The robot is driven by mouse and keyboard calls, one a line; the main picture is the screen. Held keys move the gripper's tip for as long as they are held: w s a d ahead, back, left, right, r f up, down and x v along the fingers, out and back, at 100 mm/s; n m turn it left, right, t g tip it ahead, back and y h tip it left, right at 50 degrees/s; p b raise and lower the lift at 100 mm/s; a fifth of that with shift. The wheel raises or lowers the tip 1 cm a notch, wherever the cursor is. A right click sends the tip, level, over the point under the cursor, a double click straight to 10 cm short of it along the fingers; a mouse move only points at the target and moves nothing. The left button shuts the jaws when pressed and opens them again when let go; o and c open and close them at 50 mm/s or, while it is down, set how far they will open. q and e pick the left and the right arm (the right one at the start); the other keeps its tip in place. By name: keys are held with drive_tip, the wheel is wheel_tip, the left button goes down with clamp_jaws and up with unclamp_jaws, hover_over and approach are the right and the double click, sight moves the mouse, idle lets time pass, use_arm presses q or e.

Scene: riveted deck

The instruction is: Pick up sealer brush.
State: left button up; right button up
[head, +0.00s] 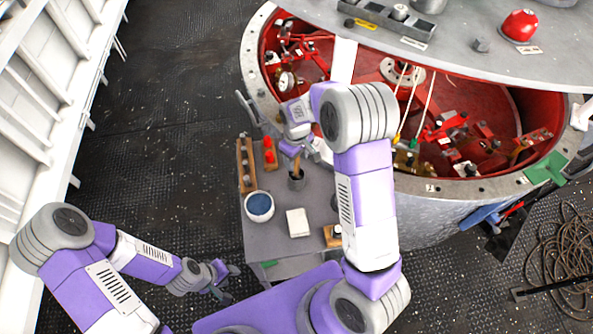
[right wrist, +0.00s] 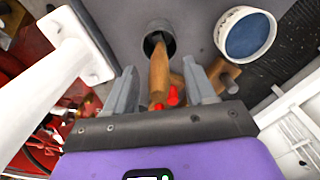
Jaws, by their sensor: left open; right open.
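The sealer brush appears as a wooden handle (head: 296,164) standing in a dark cup (head: 296,182) on the grey table; its bristles are hidden in the cup. My right gripper (head: 293,149) is open just above the handle. In the right wrist view, the handle (right wrist: 158,76) rises from the cup (right wrist: 160,33) and lies between the two spread fingers of the right gripper (right wrist: 160,80). I cannot tell whether a finger touches it. My left gripper (head: 222,280) is open and empty, low at the left of the table.
On the table (head: 270,241) stand a white tub with blue contents (head: 259,206), a wooden rack (head: 246,165), red items (head: 269,153) and a pale block (head: 299,222). A large round red-lined vessel (head: 475,105) stands behind. A coiled hose (head: 560,255) lies on the floor.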

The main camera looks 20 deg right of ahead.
sight(296, 170)
drive_tip(key=f, duration=0.3)
drive_tip(key=shift+w+f, duration=0.15)
drive_tip(key=shift+w, duration=0.05)
drive_tip(key=shift+c, duration=0.5)
clamp_jaws()
